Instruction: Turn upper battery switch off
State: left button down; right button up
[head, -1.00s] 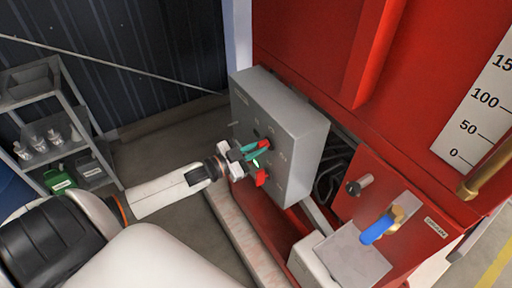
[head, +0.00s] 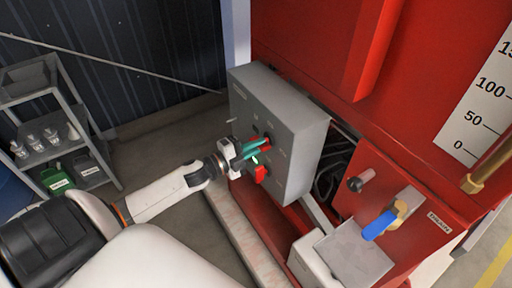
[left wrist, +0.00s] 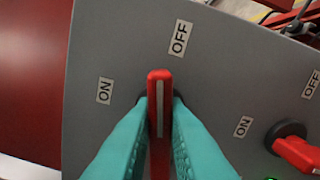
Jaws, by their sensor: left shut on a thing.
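The upper battery switch is a red handle with a pale stripe (left wrist: 160,100) on a grey panel box (head: 278,110). In the left wrist view its rounded end lies just below the OFF label (left wrist: 180,37), with an ON label (left wrist: 104,91) to the left. My left gripper (head: 262,150) has teal fingers shut on this handle, one on each side; they hide part of its base. The lower switch (head: 261,174), also red, sits below the gripper and shows at the right of the left wrist view (left wrist: 297,152). My right gripper is not in view.
A red housing (head: 310,40) rises behind the box. A blue-handled valve (head: 380,225) and a dark knob (head: 355,184) are on the right. A grey shelf (head: 50,120) with bottles and cans stands at left. Bare floor lies between shelf and box.

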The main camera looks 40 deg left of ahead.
pick_arm(q)
jog(key=shift+f+m+b, duration=0.15)
jog(key=shift+m+b, duration=0.35)
jog(key=shift+m, duration=1)
jog(key=c, duration=1.4)
grip_release()
jog(key=shift+c, duration=0.2)
jog(key=b+v, duration=0.3)
jog(key=v, duration=0.9)
